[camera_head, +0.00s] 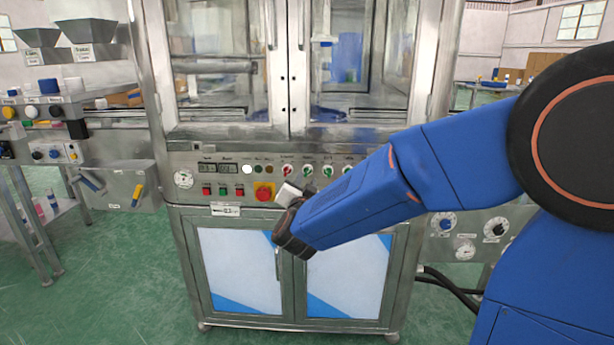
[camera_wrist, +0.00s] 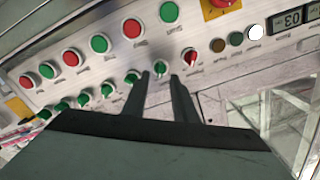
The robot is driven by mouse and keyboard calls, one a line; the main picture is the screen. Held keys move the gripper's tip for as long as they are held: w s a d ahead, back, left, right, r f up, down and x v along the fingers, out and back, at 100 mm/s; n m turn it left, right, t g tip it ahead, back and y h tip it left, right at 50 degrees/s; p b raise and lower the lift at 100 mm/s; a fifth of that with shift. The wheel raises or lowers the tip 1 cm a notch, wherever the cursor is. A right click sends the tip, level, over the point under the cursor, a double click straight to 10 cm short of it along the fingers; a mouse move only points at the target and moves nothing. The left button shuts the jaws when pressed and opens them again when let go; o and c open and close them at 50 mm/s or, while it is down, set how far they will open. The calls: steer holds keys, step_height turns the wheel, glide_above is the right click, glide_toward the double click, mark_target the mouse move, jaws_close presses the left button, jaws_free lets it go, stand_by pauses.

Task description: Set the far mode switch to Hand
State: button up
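The machine's control panel (camera_head: 225,180) carries a row of rotary switches. One has a red knob (camera_head: 287,170); the others have green knobs, including one beside it (camera_head: 308,170). In the wrist view the row runs from the red knob (camera_wrist: 190,58) toward the lower left. My gripper (camera_wrist: 160,76) is open, its two fingertips on either side of the green knob (camera_wrist: 160,68) beside the red one. I cannot tell whether they touch it. In the head view my gripper (camera_head: 289,195) is just below the row, fingers not clear. Labels are too small to read, so which is the far mode switch is unclear.
A red emergency stop on a yellow plate (camera_head: 264,192), push buttons (camera_head: 222,191) and displays (camera_head: 218,168) lie left of my gripper. More push buttons (camera_wrist: 100,43) line the panel in the wrist view. Glass doors (camera_head: 345,70) stand above and cabinet doors (camera_head: 240,270) below.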

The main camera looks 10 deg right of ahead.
mark_target(307, 173)
steer(key=shift+x, duration=2.6)
jaws_close()
